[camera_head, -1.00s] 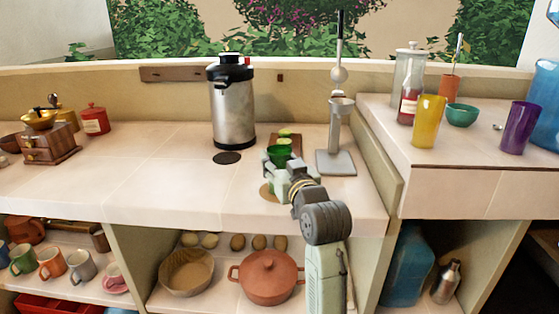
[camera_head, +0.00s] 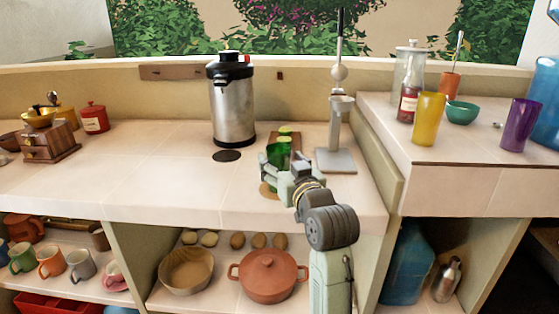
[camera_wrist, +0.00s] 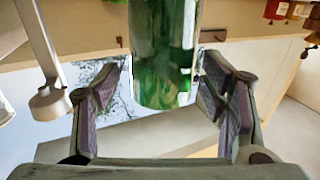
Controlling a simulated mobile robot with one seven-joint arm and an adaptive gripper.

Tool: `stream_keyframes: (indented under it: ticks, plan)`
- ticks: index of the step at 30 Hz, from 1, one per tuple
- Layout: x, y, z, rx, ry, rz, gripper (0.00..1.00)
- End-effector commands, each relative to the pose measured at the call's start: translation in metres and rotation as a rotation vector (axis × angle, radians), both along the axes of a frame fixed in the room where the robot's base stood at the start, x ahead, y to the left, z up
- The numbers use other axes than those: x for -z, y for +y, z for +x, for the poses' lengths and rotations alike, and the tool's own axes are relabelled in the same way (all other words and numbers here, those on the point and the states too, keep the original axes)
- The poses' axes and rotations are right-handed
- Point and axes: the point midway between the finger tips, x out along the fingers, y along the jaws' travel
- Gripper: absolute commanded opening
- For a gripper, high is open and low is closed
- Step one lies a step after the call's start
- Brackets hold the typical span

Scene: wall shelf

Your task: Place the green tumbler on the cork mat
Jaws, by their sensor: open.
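The green tumbler (camera_head: 278,154) is upright on or over the counter, in front of the cutting board. It also shows in the wrist view (camera_wrist: 165,55), between the two fingers. My gripper (camera_head: 276,170) is open around it; in the wrist view (camera_wrist: 166,98) there is a gap on each side of the tumbler. The tan cork mat (camera_head: 267,189) shows in part on the counter, at the lower left of the gripper. The gripper hides the tumbler's base, so I cannot tell whether it rests on the mat.
A steel airpot (camera_head: 232,105) and a dark round mat (camera_head: 227,156) are at the left. A grey press (camera_head: 337,140) stands close at the right. A cutting board (camera_head: 297,143) with green slices lies behind. The counter's left middle is clear.

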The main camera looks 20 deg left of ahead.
Motion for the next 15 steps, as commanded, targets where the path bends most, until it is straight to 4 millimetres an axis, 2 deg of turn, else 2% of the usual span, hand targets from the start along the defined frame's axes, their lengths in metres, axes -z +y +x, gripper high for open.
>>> stream_keyframes:
  ticks: [9,15]
  plan:
    - [0.002,-0.044,-0.054,0.002,-0.002,0.000,0.66]
    - [0.001,-0.059,-0.073,0.001,-0.001,0.000,0.66]
